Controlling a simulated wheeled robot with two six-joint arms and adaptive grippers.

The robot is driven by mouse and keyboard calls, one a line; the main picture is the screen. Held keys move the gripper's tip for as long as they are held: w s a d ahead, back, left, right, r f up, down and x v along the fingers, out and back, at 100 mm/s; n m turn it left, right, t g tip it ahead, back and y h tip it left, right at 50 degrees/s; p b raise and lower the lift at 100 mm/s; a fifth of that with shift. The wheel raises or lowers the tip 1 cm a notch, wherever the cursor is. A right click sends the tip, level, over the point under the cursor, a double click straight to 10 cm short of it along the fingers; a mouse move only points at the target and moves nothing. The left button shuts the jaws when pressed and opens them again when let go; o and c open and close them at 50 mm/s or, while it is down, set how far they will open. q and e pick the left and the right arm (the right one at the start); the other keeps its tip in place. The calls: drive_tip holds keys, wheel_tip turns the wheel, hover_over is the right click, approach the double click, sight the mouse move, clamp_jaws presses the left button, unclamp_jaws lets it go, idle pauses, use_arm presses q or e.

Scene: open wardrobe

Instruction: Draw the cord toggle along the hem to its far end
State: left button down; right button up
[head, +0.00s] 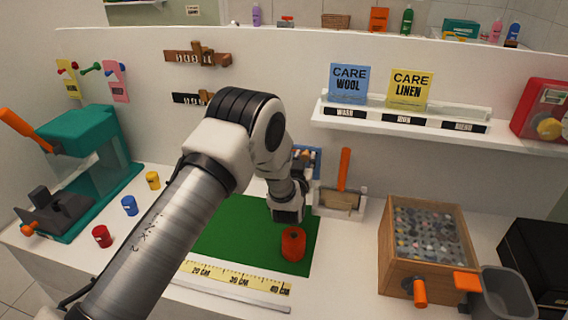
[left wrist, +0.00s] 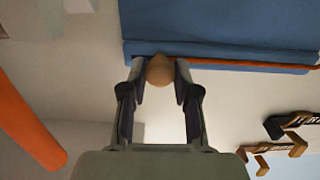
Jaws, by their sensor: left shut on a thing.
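My left gripper (left wrist: 160,78) is shut on the cord toggle (left wrist: 160,70), a round tan bead, in the left wrist view. The toggle sits at the edge of a blue panel (left wrist: 220,28), close to the left end of its hem. The orange cord (left wrist: 255,66) runs from the toggle to the right along the hem (left wrist: 285,55). In the head view a small part of the blue panel (head: 316,154) shows behind my left arm, which hides most of it. The toggle cannot be made out there. My right gripper is out of view.
A bin with an upright orange handle (head: 344,168) stands just right of the panel. Below are a green mat (head: 225,235) and an orange cylinder (head: 293,246). A wooden box (head: 385,245) stands right. Hooked rails (head: 185,57) are on the wall, left.

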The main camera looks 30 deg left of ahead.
use_arm(q)
drive_tip(key=d, duration=0.3)
drive_tip(key=shift+w+b, duration=0.3)
drive_tip(key=c, duration=1.1)
unclamp_jaws()
drive_tip(key=shift+c, duration=0.2)
drive_tip(key=shift+o, duration=1.3)
drive_tip(key=shift+d, duration=0.1)
drive_tip(key=shift+w+d, duration=0.1)
drive_tip(key=shift+d, duration=0.05)
